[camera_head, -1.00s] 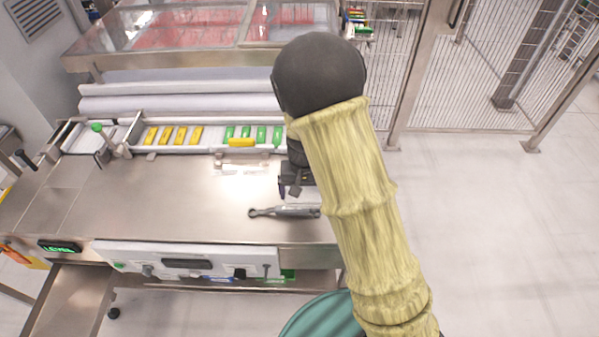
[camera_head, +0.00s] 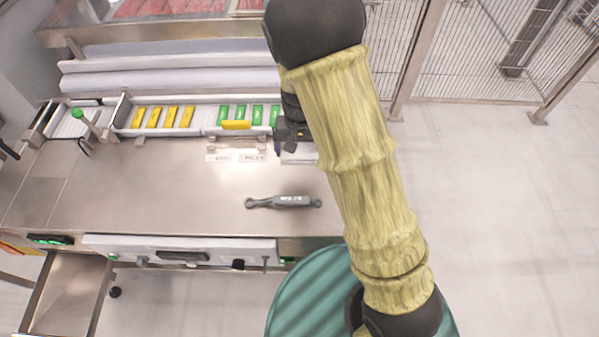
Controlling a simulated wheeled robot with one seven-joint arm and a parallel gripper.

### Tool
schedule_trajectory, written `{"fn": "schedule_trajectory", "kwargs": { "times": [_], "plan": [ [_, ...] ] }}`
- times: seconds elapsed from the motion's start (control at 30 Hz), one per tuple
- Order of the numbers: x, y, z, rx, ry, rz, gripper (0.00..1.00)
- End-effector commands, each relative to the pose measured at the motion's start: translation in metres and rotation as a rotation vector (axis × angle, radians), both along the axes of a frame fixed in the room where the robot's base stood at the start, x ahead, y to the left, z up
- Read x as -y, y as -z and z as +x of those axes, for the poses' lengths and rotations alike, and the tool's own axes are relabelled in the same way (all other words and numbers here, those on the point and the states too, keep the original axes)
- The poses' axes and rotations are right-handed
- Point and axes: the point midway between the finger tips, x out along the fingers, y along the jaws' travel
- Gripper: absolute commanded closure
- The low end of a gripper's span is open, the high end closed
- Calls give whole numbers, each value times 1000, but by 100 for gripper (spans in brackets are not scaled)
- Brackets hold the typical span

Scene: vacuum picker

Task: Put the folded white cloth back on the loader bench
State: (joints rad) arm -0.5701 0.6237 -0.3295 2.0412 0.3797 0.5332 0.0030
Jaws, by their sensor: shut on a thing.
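My gripper (camera_head: 288,148) is above the right part of the steel loader bench (camera_head: 165,185), partly hidden by my arm. It is shut on the folded white cloth (camera_head: 300,156), which shows as a pale flat edge just below the jaws. Most of the cloth is hidden behind my arm. I cannot tell whether the cloth touches the bench top.
A grey tool (camera_head: 285,202) lies near the bench's front right edge. A rail with yellow blocks (camera_head: 170,117) and green blocks (camera_head: 240,113) runs along the back. A drawer (camera_head: 70,290) stands open at lower left. The middle of the bench is clear.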

Motion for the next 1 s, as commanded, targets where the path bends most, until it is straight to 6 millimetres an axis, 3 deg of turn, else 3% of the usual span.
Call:
{"fn": "schedule_trajectory", "kwargs": {
  "times": [0.4, 0.77, 1.0],
  "plan": [
    [0, 59, -1, -3, 1, -1, 31],
    [0, 64, 0, -1, 0, 0, 31],
    [1, 93, -1, -4, 0, -2, 31]
  ]
}}
